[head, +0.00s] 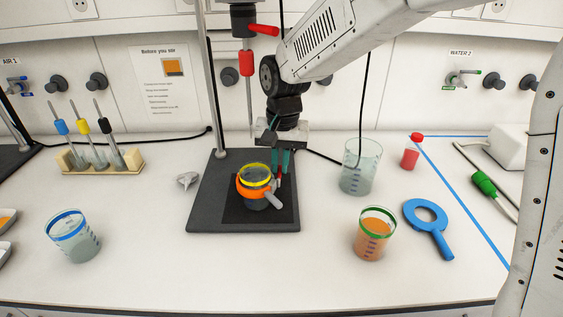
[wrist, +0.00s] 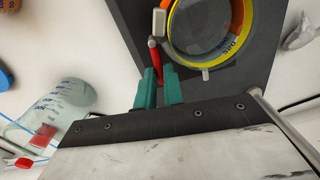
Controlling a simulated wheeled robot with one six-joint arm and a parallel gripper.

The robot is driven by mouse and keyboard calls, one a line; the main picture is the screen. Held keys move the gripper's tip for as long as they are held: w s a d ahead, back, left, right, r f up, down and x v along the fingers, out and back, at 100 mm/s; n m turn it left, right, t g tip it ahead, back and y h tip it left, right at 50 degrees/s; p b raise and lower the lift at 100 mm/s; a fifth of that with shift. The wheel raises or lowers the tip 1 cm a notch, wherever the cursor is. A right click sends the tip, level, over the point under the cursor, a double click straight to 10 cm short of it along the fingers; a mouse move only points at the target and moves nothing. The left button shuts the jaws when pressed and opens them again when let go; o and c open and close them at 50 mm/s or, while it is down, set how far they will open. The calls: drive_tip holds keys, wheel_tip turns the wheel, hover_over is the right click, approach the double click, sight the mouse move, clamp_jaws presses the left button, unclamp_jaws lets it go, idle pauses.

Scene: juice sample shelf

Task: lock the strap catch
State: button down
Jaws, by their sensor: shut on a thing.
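A beaker with a yellow rim (head: 257,175) stands on the dark stand base (head: 212,196), and an orange strap (head: 243,188) runs around it. A grey piece (head: 273,200) juts from the strap at the front right. My gripper (head: 281,165) is at the beaker's back right. In the wrist view its teal fingers (wrist: 158,90) are shut on a slim red lever (wrist: 155,58) beside the beaker, which appears to be the strap catch. The lever reaches up along the beaker's rim (wrist: 191,60). How it meets the strap is not clear.
A large clear beaker (head: 361,168) is close on the right. The front of the bench is clear.

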drive_tip(key=c, duration=1.5)
unclamp_jaws()
drive_tip(key=m, duration=0.2)
drive_tip(key=d+m, duration=0.1)
drive_tip(key=shift+s+d+m, duration=0.1)
drive_tip(key=shift+s+m, duration=0.1)
drive_tip(key=shift+m, duration=0.2)
wheel_tip(320, 180, up, 8)
drive_tip(key=shift+s+d+r+n+t, duration=0.15)
drive_tip(key=shift+s+d+r+n, duration=0.5)
drive_tip(key=shift+s+d, duration=2.55)
drive_tip(key=shift+s+d+r+n+t, duration=0.2)
drive_tip(key=shift+s+d+r+n, duration=0.45)
drive_tip(key=shift+s+d, duration=2.6)
drive_tip(key=shift+s+d+r+n+t, duration=0.15)
drive_tip(key=shift+s+d+r+n, duration=0.5)
drive_tip(key=shift+s+d, duration=2.55)
